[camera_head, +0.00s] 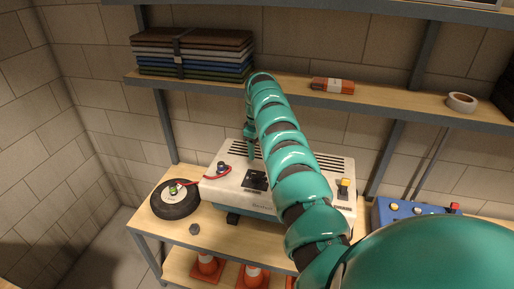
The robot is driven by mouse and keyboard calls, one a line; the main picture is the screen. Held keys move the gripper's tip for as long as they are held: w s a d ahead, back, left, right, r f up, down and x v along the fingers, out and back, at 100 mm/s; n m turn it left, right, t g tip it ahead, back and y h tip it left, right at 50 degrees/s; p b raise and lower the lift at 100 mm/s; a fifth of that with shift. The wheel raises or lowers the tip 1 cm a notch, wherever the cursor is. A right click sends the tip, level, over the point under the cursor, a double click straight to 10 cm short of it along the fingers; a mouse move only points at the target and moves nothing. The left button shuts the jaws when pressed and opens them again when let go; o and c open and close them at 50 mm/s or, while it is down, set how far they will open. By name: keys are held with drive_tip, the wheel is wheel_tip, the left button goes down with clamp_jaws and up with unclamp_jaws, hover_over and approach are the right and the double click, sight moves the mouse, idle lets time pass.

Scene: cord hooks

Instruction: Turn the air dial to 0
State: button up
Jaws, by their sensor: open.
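A white machine (229,184) with dark vent slots stands on the wooden bench, partly hidden by my teal arm. A dark panel (257,181) is on its top, and a dark round fitting (222,168) with a red hose is at its left. A yellow-topped part (345,184) is at its right. I cannot tell which of these is the air dial, and no scale or number is readable. My gripper (251,153) points down over the back of the machine, behind the dark panel. It is open; its fingers are small here and nothing shows between them.
A black wheel (176,198) lies left of the machine, with the red hose (205,178) reaching it. A shelf (300,90) above holds folded cloths (192,55), an orange packet (332,86) and tape (461,102). A blue box (410,215) stands right. Traffic cones (253,275) are below.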

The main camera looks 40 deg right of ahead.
wheel_tip(320, 180, up, 4)
drive_tip(key=p, duration=0.4)
drive_tip(key=shift+r, duration=0.2)
